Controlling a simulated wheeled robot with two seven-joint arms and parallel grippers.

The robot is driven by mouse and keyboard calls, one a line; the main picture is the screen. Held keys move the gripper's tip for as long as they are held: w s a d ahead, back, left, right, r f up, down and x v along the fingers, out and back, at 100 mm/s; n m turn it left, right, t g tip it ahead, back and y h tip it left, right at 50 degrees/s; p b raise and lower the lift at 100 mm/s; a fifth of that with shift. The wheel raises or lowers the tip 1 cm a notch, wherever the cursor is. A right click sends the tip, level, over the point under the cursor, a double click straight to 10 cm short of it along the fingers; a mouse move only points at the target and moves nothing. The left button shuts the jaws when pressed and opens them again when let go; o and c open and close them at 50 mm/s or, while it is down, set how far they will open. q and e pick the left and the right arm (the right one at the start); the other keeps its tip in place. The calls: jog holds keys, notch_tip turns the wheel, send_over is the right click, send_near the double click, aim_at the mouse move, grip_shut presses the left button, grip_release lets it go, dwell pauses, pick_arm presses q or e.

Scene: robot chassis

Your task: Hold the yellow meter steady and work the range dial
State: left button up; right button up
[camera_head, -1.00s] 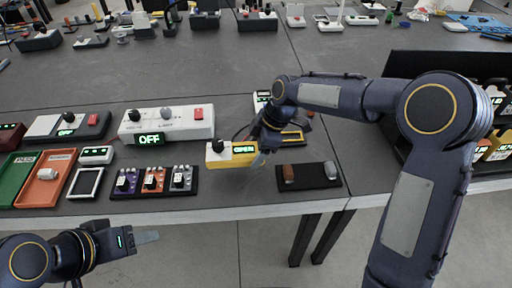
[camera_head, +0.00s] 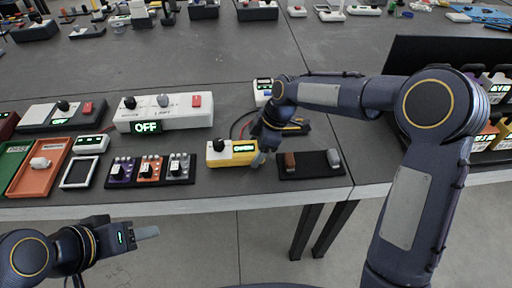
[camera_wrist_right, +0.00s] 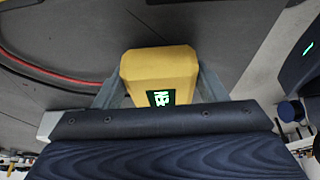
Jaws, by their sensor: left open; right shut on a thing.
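The yellow meter (camera_head: 231,158) lies on the dark table near its front edge. It has a black dial (camera_head: 220,141) on a pale patch at its left end and a lit green display (camera_head: 243,149). My right gripper (camera_head: 259,159) is at the meter's right end. In the right wrist view the meter (camera_wrist_right: 160,67) sits between the two fingers of my right gripper (camera_wrist_right: 157,88), which is shut on it. The dial is hidden there. My left gripper (camera_head: 148,233) is open and empty, in front of the table edge and left of the meter.
A white box (camera_head: 180,109) with an OFF display stands behind the meter. Purple, orange and grey modules (camera_head: 150,169) lie to the left. A black tray (camera_head: 310,164) with two small blocks lies to the right. A dark rack (camera_head: 440,75) stands far right.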

jog(key=shift+f+b, duration=0.35)
jog(key=shift+f, duration=0.15)
dwell(0.4)
jog(key=shift+s+f, duration=0.15)
jog(key=shift+f, duration=0.05)
dwell(1.4)
jog(key=o, duration=1)
jog(key=shift+c, duration=0.2)
jog(key=shift+o, duration=1.2)
jog(key=shift+r, duration=0.1)
jog(key=shift+w, duration=0.2)
jog(key=shift+r, duration=0.1)
